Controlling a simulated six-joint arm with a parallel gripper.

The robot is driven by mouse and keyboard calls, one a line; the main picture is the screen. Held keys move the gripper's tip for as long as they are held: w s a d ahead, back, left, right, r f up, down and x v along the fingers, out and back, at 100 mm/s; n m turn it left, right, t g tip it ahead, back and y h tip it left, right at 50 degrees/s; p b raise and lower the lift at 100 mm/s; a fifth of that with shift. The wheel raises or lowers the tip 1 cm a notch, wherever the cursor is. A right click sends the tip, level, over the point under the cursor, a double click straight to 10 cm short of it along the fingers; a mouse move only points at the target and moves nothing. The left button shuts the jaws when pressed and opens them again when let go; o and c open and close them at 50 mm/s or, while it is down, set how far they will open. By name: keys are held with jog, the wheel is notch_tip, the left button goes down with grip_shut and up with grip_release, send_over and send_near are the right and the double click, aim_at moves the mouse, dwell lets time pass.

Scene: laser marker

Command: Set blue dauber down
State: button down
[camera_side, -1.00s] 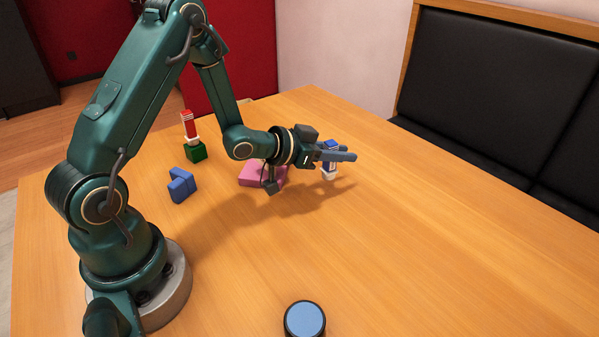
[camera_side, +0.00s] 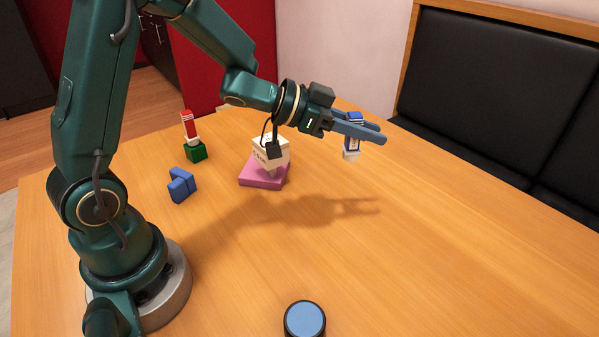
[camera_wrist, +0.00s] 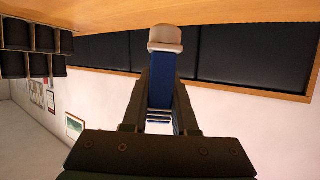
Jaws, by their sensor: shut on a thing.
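The blue dauber (camera_side: 353,137) has a blue body with white bands and a white tip pointing down. My gripper (camera_side: 362,130) is shut on it and holds it upright above the far part of the table. In the wrist view the dauber (camera_wrist: 160,85) sits between my two fingers, with its pale tip toward the top of the picture. In the side view part of the dauber is hidden behind the near finger.
A pink block (camera_side: 262,178) bears a white lettered block (camera_side: 268,153). A red dauber (camera_side: 189,126) stands on a green block (camera_side: 195,152). A blue angled block (camera_side: 182,185) and a round blue-topped thing (camera_side: 305,319) are on the table (camera_side: 420,235). The right side is clear.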

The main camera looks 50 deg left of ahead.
jog(key=s+d+f+m+g+h, duration=0.1)
jog(key=s+d+f+m+g, duration=0.1)
jog(key=d, duration=0.4)
jog(key=s+d+f+m+g+h, duration=0.2)
jog(key=s+d+f+m, duration=0.1)
jog(key=d, duration=0.4)
jog(key=s+d+f+m+g+h, duration=0.2)
jog(key=s+d, duration=0.2)
jog(key=d, duration=0.3)
jog(key=shift+s+d+f, duration=0.15)
jog(key=shift+s+f, duration=0.15)
jog(key=shift+s, duration=0.1)
jog(key=shift+d+f, duration=0.2)
jog(key=shift+f, duration=1.9)
jog(key=shift+f, duration=0.2)
jog(key=c, duration=0.7)
grip_release()
